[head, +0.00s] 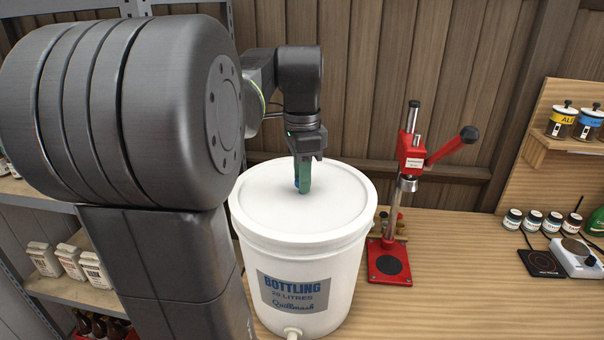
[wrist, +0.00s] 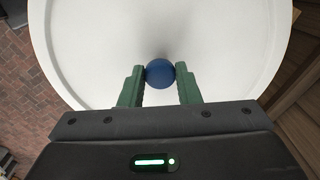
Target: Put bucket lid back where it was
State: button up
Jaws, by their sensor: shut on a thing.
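The white bucket lid (head: 340,210) lies level on top of the white bottling bucket (head: 345,270), covering its mouth. The bucket has a blue and grey label reading "BOTTLING". My gripper (head: 303,188) points down over the middle of the lid. In the wrist view my gripper (wrist: 160,78) has its green fingers closed on both sides of the round blue knob (wrist: 160,73). The white lid (wrist: 90,50) fills most of that view. In the head view the fingers mostly hide the knob. I cannot tell whether the lid is fully seated on the rim.
A red bottle capper (head: 411,160) stands on the wooden bench (head: 450,280) just right of the bucket. Small jars (head: 533,220) and a scale (head: 577,257) are at the far right. A shelf with white bottles (head: 70,262) is at the left.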

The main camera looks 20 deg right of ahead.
jog(key=shift+f+b, duration=0.3)
jog(key=shift+f, duration=0.25)
jog(key=o, duration=1.1)
jog(key=shift+o, duration=0.2)
jog(key=shift+r, duration=0.1)
notch_tip(320, 180, up, 14)
jog(key=shift+f, duration=0.2)
notch_tip(320, 180, down, 14)
jog(key=shift+r, duration=0.3)
